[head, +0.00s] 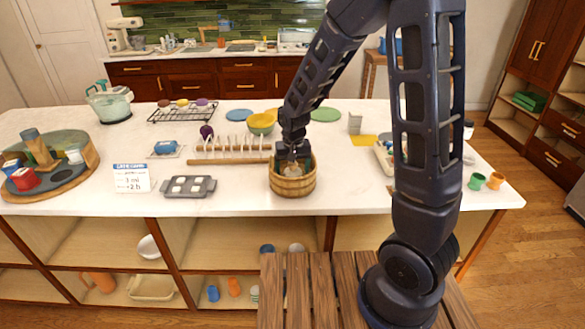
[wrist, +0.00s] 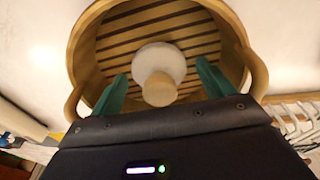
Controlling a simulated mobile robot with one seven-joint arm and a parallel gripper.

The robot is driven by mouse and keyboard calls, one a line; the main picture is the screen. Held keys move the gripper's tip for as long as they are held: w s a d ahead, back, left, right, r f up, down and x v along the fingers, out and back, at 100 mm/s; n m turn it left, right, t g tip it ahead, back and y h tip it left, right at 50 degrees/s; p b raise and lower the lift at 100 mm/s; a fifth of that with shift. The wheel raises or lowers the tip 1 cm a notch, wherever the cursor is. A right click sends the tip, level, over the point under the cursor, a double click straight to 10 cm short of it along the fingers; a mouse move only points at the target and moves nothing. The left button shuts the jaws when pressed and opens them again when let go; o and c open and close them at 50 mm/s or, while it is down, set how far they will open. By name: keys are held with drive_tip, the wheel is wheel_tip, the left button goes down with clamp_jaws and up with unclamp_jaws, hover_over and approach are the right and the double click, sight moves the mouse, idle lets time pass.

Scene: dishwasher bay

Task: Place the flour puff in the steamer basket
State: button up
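The steamer basket (head: 292,187) is a round wooden tub with side handles, near the front edge of the white counter. In the wrist view the basket (wrist: 250,65) shows its slatted floor. The flour puff (wrist: 159,62), a white disc with a beige knob, is inside the basket outline over the slats. Whether it rests fully on the floor is hard to tell. My gripper (wrist: 161,72) has its two teal fingers apart, one on each side of the knob, with gaps showing on both sides. In the head view my gripper (head: 293,158) points down into the basket.
A wooden rack with pegs (head: 232,148) and a grey mold tray (head: 189,187) stand left of the basket. Bowls (head: 261,127) and a green plate (head: 325,115) lie behind. A small sign (head: 132,178) stands farther left.

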sight(294, 165)
drive_tip(key=r, duration=0.4)
drive_tip(key=s+r, duration=0.1)
drive_tip(key=r, duration=0.7)
drive_tip(key=shift+s+d, duration=0.1)
drive_tip(key=shift+s, duration=0.1)
drive_tip(key=s+d+r+m+t, duration=0.15)
drive_tip(key=d+r, duration=0.25)
drive_tip(key=d, duration=0.4)
drive_tip(key=s+d+r+n, duration=0.1)
drive_tip(key=s+d+r, duration=0.2)
drive_tip(key=d+r, duration=0.3)
drive_tip(key=s+d+r+m+t, duration=0.1)
drive_tip(key=s+d, duration=1)
drive_tip(key=d, duration=0.1)
drive_tip(key=shift+s+r+t, duration=0.2)
drive_tip(key=shift+r+t, duration=0.15)
drive_tip(key=shift+r, duration=0.05)
